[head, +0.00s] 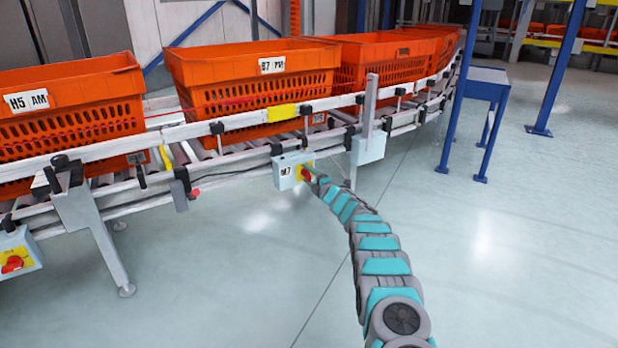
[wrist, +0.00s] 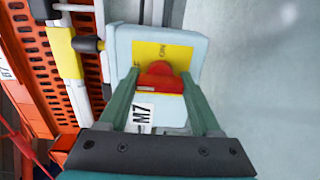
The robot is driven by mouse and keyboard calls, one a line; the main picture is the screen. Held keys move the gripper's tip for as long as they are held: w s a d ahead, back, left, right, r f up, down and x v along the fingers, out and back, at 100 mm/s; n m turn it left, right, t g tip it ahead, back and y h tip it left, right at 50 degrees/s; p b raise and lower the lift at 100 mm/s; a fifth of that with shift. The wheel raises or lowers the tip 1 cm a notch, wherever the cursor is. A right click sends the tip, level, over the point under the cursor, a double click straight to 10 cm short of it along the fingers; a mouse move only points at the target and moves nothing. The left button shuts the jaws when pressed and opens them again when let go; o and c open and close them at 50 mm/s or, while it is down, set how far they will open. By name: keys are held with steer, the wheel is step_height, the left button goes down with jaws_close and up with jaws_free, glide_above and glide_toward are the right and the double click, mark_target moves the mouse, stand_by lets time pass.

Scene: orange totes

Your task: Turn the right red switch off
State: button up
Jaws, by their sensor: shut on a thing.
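The right red switch (head: 306,174) is on a yellow plate on the front of a pale grey box (head: 286,171) marked M7, below the conveyor rail. In the wrist view the red knob (wrist: 161,77) sits on the yellow plate (wrist: 163,53). My gripper (head: 314,178) reaches the box, and in the wrist view its two green fingers (wrist: 159,80) stand on either side of the knob, shut on it. The fingers hide part of the box face, and I cannot tell the knob's exact setting. Another red switch (head: 12,264) is on a box at the far left.
Orange totes (head: 250,92) stand on the roller conveyor behind its metal rail (head: 240,122). A grey post with a box (head: 368,148) stands just right of the switch. A blue-legged table (head: 488,82) is at the right. The floor (head: 500,250) in front is clear.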

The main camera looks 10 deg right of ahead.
steer(key=shift+a, duration=0.1)
steer(key=o, duration=1.4)
steer(key=shift+s, duration=0.1)
steer(key=shift+s+d+f, duration=0.1)
steer(key=shift+s+d, duration=0.2)
steer(key=shift+s, duration=0.05)
steer(key=shift+s+d, duration=0.2)
steer(key=shift+s, duration=0.4)
steer(key=shift+p+v, duration=0.3)
steer(key=shift+v, duration=2.45)
